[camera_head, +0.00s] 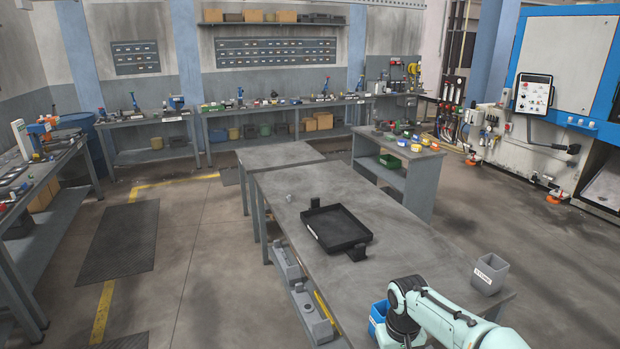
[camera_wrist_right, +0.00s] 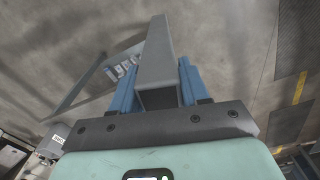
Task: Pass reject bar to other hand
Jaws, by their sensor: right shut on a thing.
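The reject bar (camera_wrist_right: 157,48) is a plain grey, straight-sided bar in the right wrist view. My right gripper (camera_wrist_right: 158,78) is shut on it, with a blue finger on each side. The bar sticks out past the fingertips, and its near end shows between the fingers. In the head view my right arm shows at the bottom right, and the bar cannot be made out there. My left gripper is in neither view.
A grey table (camera_head: 400,262) stretches ahead. It carries a black tray (camera_head: 336,228) and a labelled grey bin (camera_head: 489,274) near its right edge. A blue object (camera_head: 377,318) shows beside my arm. A smaller bench (camera_head: 408,160) with coloured items stands behind.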

